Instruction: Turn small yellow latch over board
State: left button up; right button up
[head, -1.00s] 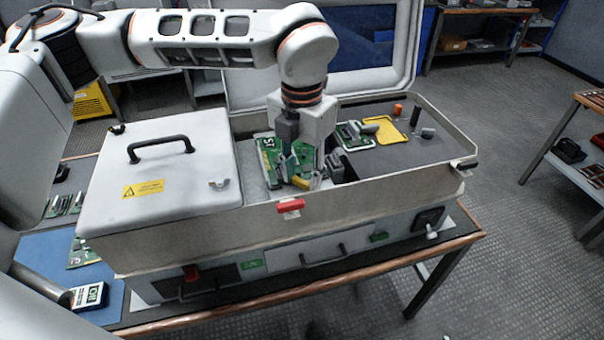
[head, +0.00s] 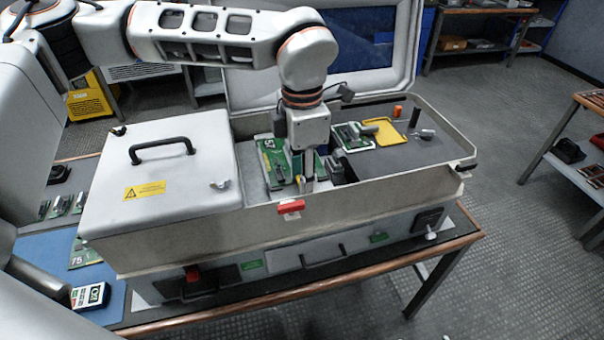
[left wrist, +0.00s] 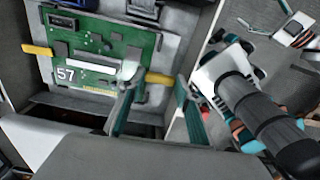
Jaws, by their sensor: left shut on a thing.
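The green board (head: 280,160) marked 57 lies in the open middle bay of the grey case; it also shows in the left wrist view (left wrist: 97,50). A small yellow latch (left wrist: 160,78) sits at the board's right edge in the left wrist view. Another yellow latch (left wrist: 37,50) is at its left edge. My left gripper (head: 309,186) points down at the board's near right side. In the left wrist view its fingers (left wrist: 155,100) stand on both sides of the right latch, shut on it. My right gripper is not seen.
A closed white lid (head: 160,185) with a black handle covers the case's left part. The case's near wall (head: 350,200), with a red catch (head: 291,206), is close to the gripper. A yellow frame (head: 380,130) lies on the right panel.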

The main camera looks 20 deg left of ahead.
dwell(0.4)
pick_arm(q)
jog(key=o, duration=1.1)
jog(key=shift+r, duration=4)
jog(key=shift+w, duration=0.1)
